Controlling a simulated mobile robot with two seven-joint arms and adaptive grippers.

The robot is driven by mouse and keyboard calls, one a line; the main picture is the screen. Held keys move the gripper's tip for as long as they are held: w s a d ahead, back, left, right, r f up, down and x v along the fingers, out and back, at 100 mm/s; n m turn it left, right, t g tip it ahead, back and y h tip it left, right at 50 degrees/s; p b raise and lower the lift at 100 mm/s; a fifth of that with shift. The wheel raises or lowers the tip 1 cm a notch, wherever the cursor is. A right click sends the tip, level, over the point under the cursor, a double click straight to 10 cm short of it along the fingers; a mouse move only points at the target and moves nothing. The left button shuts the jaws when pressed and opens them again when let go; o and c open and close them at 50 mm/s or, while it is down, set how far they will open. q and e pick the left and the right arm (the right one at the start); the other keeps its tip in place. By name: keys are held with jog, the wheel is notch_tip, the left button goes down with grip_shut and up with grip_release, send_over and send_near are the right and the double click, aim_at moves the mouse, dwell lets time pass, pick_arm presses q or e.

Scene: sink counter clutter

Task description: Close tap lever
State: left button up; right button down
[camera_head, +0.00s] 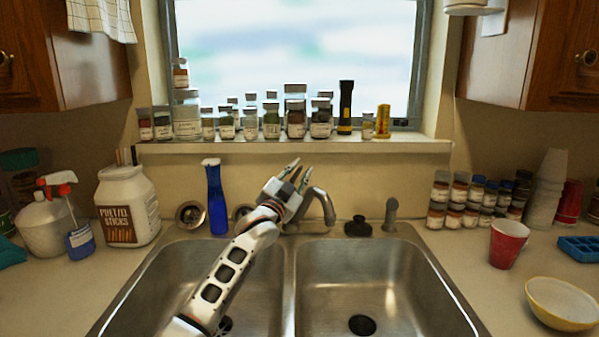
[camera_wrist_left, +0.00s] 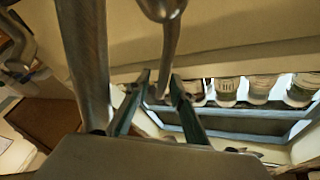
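The tap is grey metal and stands behind the sink; its curved spout (camera_head: 325,203) shows just right of my left gripper in the head view. My left gripper (camera_head: 301,167) is raised over the tap's base, with its two fingers apart and pointing up. In the left wrist view, the slim metal tap lever (camera_wrist_left: 169,48) reaches down from its rounded mount toward the gap between the open fingertips (camera_wrist_left: 161,78). I cannot tell whether a finger touches it. A thicker metal pipe (camera_wrist_left: 86,60) passes close on the left. My gripper hides the lever in the head view. My right gripper is not in view.
The double sink (camera_head: 365,280) lies in front. Several jars (camera_head: 271,121) line the window sill behind. A red cup (camera_head: 507,245) is far right.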

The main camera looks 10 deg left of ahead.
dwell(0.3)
pick_arm(q)
notch_tip(320, 180, up, 10)
dwell(0.5)
